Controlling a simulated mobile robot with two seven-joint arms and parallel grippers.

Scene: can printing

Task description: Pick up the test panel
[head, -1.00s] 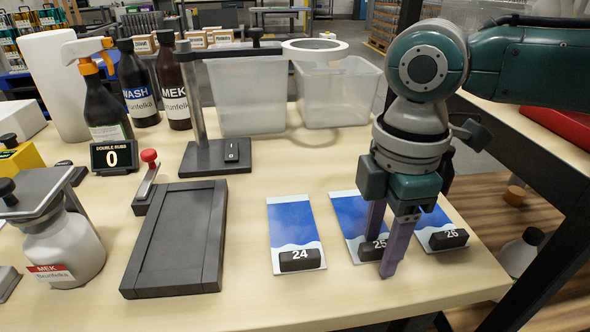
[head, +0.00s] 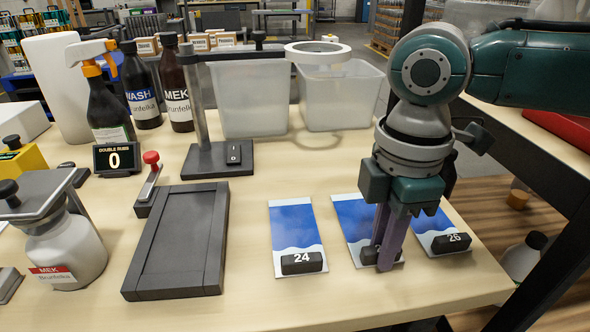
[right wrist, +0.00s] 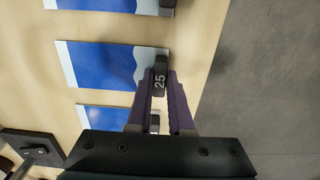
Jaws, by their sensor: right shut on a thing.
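Three blue-and-white test panels lie in a row on the table, each with a black numbered block at its front edge: panel 24 (head: 294,228), panel 25 (head: 353,218) and panel 26 (head: 428,225). My right gripper (head: 387,262) points down at panel 25, its purple fingers shut on the block of that panel. In the right wrist view the block marked 25 (right wrist: 160,80) sits between the fingertips, and panel 25 (right wrist: 100,65) lies flat beyond it. In the head view the fingers partly hide the block and number. My left gripper is not in view.
A dark empty tray (head: 130,280) lies left of the panels. Behind it stand a lamp stand (head: 215,160), two clear bins (head: 250,100) and several bottles, with a counter reading 0 (head: 117,158). The table's right edge is close to panel 26.

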